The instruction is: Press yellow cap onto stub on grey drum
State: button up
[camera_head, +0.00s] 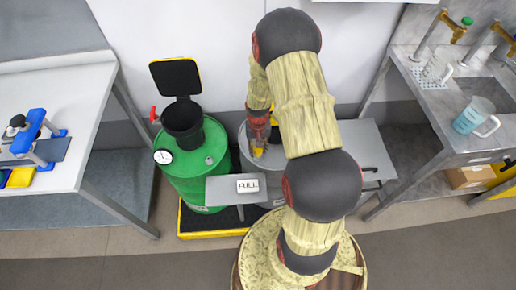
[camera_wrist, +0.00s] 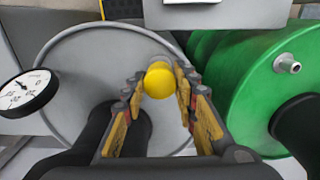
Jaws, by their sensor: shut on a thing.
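My gripper (camera_wrist: 160,90) is shut on the yellow cap (camera_wrist: 159,78), which sits between the two fingertips in the wrist view. The cap is over the lid of the grey drum (camera_wrist: 75,60), near the rim facing the green drum. In the head view my gripper (camera_head: 258,149) points down over the grey drum (camera_head: 241,142), and my arm covers much of the drum.
A green drum (camera_head: 193,185) with a black funnel (camera_head: 183,119) stands close on the left; its metal stub (camera_wrist: 287,64) shows in the wrist view. A dial gauge (camera_wrist: 24,93) stands by the grey drum. A "FULL" sign (camera_head: 248,185) lies in front. Benches flank both sides.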

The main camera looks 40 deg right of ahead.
jog(key=shift+f, duration=0.2)
jog(key=shift+f+b, duration=0.3)
jog(key=shift+b, duration=0.05)
jog(key=shift+s+a+f+b, duration=0.2)
jog(key=shift+s+f, duration=0.1)
jog(key=shift+f, duration=0.1)
jog(key=shift+s+a+f+b, duration=0.1)
jog(key=shift+s+f+b, duration=0.15)
jog(key=shift+f, duration=0.3)
jog(key=o, duration=0.9)
jog(key=shift+s, duration=0.1)
jog(key=r+p, duration=0.1)
jog(key=r, duration=0.1)
jog(key=r+p, duration=0.2)
jog(key=shift+w+d, duration=0.15)
jog(key=shift+w, duration=0.25)
jog(key=shift+w+r, duration=0.1)
